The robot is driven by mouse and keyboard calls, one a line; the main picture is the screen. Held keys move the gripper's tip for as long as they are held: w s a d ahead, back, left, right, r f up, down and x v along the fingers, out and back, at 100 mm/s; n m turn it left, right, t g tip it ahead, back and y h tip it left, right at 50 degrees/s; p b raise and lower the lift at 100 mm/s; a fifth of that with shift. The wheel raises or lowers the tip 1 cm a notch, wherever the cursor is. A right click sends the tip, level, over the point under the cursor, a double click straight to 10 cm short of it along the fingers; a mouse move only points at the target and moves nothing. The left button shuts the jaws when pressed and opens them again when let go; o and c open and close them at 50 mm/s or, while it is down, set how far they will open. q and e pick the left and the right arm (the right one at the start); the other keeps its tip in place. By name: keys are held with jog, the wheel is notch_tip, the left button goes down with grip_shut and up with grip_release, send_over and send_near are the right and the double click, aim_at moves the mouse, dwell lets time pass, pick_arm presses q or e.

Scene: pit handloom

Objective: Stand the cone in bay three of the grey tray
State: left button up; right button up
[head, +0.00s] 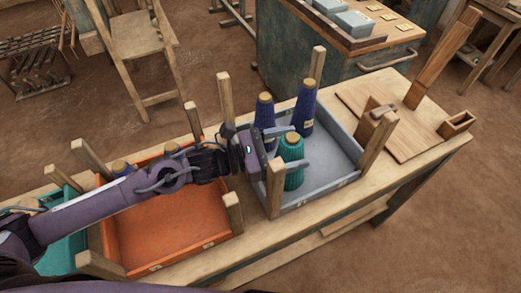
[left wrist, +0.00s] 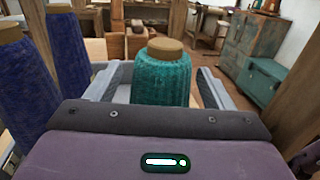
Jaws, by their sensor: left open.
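A teal cone of yarn with a tan top (head: 292,165) stands upright at the near left part of the grey tray (head: 322,180). My left gripper (head: 301,146) is open, with one finger on each side of this cone. In the left wrist view the teal cone (left wrist: 162,80) stands between the two grey fingers; I cannot tell whether they touch it. Two dark blue cones (head: 304,108) (head: 264,115) stand upright behind it in the grey tray. The cone's base is hidden in the wrist view. I cannot make out bay marks. My right gripper is not in view.
An orange tray (head: 180,215) with blue cones at its back lies under my left arm. A teal tray (head: 62,252) is at far left. Wooden posts (head: 276,188) rise at the tray corners. A wooden board (head: 385,115) and small box (head: 456,124) lie to the right.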

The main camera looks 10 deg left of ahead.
pick_arm(q)
jog(key=b+v, duration=0.1)
jog(key=v, duration=0.9)
jog(key=shift+s+a+b, duration=0.15)
jog(key=shift+a+b, duration=0.1)
jog(key=shift+b, duration=0.15)
